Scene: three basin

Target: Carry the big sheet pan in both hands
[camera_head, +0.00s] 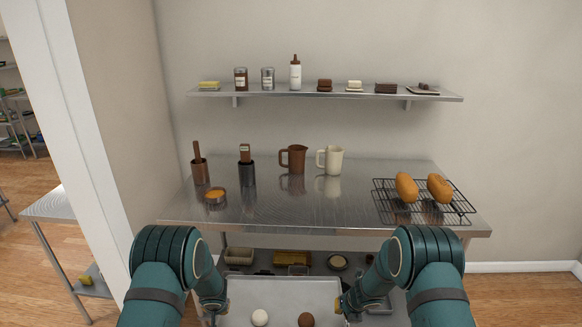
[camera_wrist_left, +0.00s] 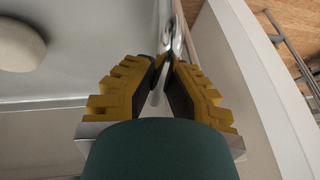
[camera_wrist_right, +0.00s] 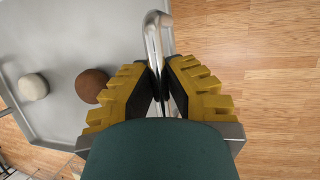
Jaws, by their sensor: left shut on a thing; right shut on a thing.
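The big grey sheet pan (camera_head: 282,290) is at the bottom middle of the head view, cut off by the lower edge. A white ball (camera_head: 260,317) and a brown ball (camera_head: 306,319) lie in it. My left gripper (camera_wrist_left: 166,72) is shut on the pan's left metal handle (camera_wrist_left: 175,40). My right gripper (camera_wrist_right: 162,72) is shut on the right handle (camera_wrist_right: 153,38). In the right wrist view, the pan (camera_wrist_right: 65,45) is over the wood floor. In the head view, my forearms and the frame's edge hide most of both grippers.
A steel table (camera_head: 290,207) stands ahead, with mugs, tool holders and a wire rack (camera_head: 424,211) holding two loaves. Its lower shelf (camera_head: 310,263) holds containers behind the pan. A wall shelf (camera_head: 325,93) hangs above. A white post (camera_head: 85,120) and side table (camera_head: 50,205) stand left.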

